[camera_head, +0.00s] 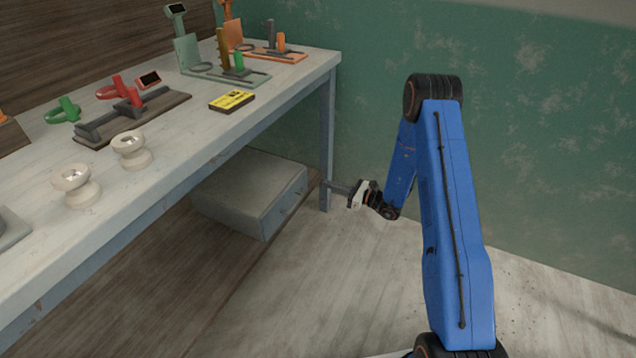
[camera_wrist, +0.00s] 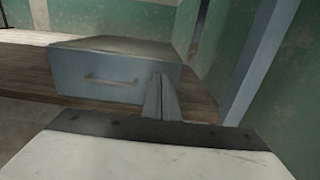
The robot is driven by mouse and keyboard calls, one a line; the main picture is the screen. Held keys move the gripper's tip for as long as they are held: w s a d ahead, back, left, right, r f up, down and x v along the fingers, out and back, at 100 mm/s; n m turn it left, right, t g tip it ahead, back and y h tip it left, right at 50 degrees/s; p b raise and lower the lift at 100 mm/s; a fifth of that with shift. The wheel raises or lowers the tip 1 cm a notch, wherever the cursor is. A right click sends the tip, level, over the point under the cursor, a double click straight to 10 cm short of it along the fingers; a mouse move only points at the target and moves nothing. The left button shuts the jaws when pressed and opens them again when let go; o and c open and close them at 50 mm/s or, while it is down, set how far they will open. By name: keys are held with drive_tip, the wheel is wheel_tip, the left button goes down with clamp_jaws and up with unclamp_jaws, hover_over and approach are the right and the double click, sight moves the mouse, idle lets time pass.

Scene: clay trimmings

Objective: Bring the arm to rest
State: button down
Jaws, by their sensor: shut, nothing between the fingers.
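My blue arm (camera_head: 455,220) rises at the right of the head view, bends at a black elbow and reaches down to the left. My gripper (camera_head: 328,186) is beside the table's far leg, below the tabletop. In the wrist view my gripper (camera_wrist: 160,98) has its two fingers together, with nothing between them. It points toward the grey drawer box under the table and looks empty. I cannot tell how far the fingertips are from the box or the leg.
The table leg (camera_head: 327,140) stands close by. Floor right of the table is clear.

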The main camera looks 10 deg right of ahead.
drive_tip(key=s+a+r+n+g+h, duration=0.1)
drive_tip(key=s+a+r+n+g, duration=0.2)
drive_tip(key=s+r+n+g, duration=0.7)
drive_tip(key=s+a+r+n+g+h, duration=0.1)
drive_tip(key=s+a+r+n, duration=0.3)
drive_tip(key=s+r, duration=1.2)
drive_tip(key=s+d+r+n+t+h, duration=0.1)
drive_tip(key=s+d+r+n+h, duration=0.2)
drive_tip(key=s, duration=0.6)
drive_tip(key=s+d+r+n+t+h, duration=0.2)
drive_tip(key=s+d+n+h, duration=0.2)
drive_tip(key=s+d, duration=0.4)
drive_tip(key=s+d+r+n+t+h, duration=0.2)
drive_tip(key=s+d+r+n+h, duration=0.1)
drive_tip(key=s, duration=0.6)
drive_tip(key=shift+s+d+r+n+h, duration=0.35)
drive_tip(key=shift+d+n+h, duration=0.25)
drive_tip(key=shift+d+h, duration=0.75)
drive_tip(key=shift+w, duration=0.1)
